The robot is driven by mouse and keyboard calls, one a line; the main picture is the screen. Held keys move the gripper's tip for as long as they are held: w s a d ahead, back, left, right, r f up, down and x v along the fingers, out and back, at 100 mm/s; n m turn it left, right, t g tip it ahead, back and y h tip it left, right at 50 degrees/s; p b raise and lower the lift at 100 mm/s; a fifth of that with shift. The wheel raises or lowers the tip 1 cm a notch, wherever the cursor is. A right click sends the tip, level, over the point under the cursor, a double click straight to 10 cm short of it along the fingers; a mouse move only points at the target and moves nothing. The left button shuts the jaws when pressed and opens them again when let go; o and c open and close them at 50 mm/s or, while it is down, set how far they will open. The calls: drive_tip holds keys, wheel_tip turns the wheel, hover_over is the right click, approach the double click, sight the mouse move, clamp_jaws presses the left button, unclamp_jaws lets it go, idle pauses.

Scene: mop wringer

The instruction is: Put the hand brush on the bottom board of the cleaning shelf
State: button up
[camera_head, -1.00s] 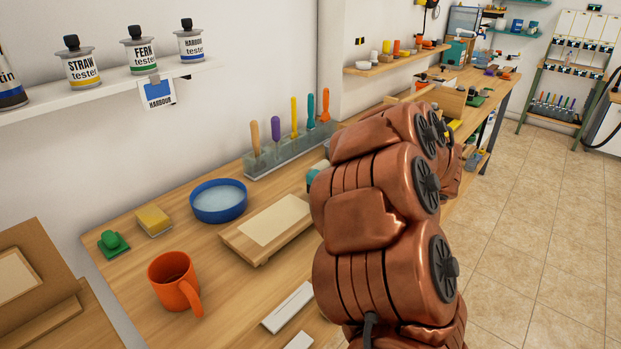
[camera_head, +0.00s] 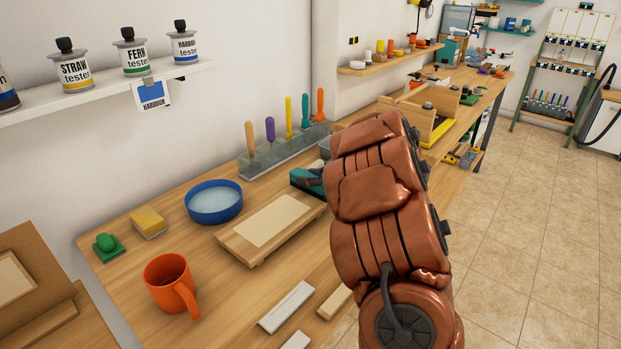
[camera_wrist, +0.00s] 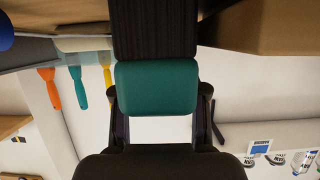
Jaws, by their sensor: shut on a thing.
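The hand brush, a teal block (camera_wrist: 156,86) with a dark ribbed part that looks like bristles, fills the middle of the wrist view. My gripper (camera_wrist: 158,108) is shut on it, with a dark finger at each side. In the head view a teal part of the brush (camera_head: 318,190) shows left of my copper-coloured arm, over the bench beyond the wooden board; the arm hides the rest. A green-framed rack (camera_head: 519,108) with boards stands far back right; I cannot tell whether it is the cleaning shelf.
The workbench (camera_head: 225,280) holds an orange mug (camera_head: 170,283), a blue bowl (camera_head: 214,202), a wooden board (camera_head: 240,238) and a rack (camera_head: 285,152) of coloured handles. A wooden box (camera_head: 430,128) stands farther along. The tiled floor (camera_head: 530,240) at right is clear.

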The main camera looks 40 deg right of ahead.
drive_tip(key=shift+f, duration=0.15)
drive_tip(key=o, duration=1.2)
drive_tip(key=v, duration=1.2)
